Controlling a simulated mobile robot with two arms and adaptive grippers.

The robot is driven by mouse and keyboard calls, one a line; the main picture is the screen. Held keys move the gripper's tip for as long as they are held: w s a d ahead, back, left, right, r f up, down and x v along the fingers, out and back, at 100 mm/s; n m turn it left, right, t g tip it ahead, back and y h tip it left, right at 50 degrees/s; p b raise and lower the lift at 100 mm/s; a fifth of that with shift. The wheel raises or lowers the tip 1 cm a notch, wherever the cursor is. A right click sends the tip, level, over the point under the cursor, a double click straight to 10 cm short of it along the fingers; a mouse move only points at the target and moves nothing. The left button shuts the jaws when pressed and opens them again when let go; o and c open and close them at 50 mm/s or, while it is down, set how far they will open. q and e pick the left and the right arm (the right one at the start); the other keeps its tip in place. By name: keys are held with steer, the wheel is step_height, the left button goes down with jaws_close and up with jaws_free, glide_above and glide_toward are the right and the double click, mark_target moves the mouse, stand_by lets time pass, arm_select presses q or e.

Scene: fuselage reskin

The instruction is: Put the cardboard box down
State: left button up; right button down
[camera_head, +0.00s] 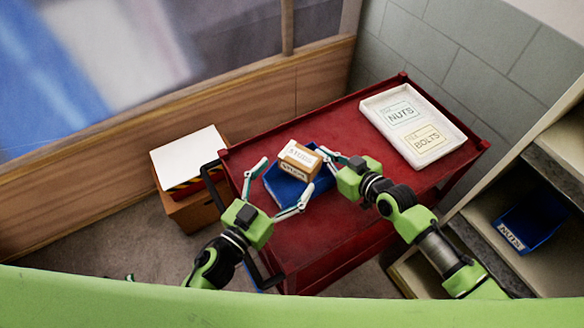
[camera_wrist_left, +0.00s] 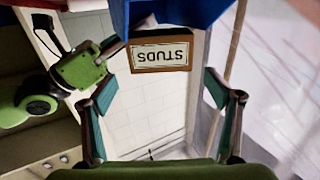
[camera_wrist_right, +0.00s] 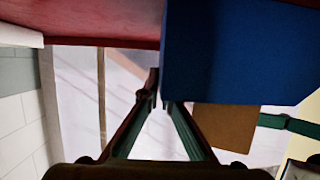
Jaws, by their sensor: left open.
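The cardboard box (camera_head: 300,158) is small and brown, with a white label. It sits on or in the blue bin (camera_head: 289,190) on the red cart. My right gripper (camera_head: 325,154) is at the bin's right side. In the right wrist view its fingers come together at the edge of the blue bin (camera_wrist_right: 240,60), with the box (camera_wrist_right: 225,125) beside them.
The red cart (camera_head: 345,215) has free room at the front and behind the bin. A white tray (camera_head: 457,132) with NUTS and BOLTS labels lies on its right end. Another blue bin (camera_head: 532,215) is on the right shelf. A box with a white top (camera_head: 188,156) stands left.

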mark_target(300, 157)
arm_select(q)
steer(key=v, duration=0.8)
steer(key=shift+s+r, duration=0.15)
steer(key=shift+s, duration=0.05)
steer(key=shift+a, duration=0.1)
steer(key=shift+o, duration=0.4)
steer(key=x, duration=1.6)
steer(key=shift+a+f, duration=0.1)
steer(key=shift+f, duration=0.15)
steer(key=shift+r, duration=0.1)
steer(key=c, duration=1.7)
step_height(300, 157, up, 11)
step_height(300, 157, down, 10)
steer(key=shift+s+f, duration=0.1)
steer(key=shift+s, duration=0.05)
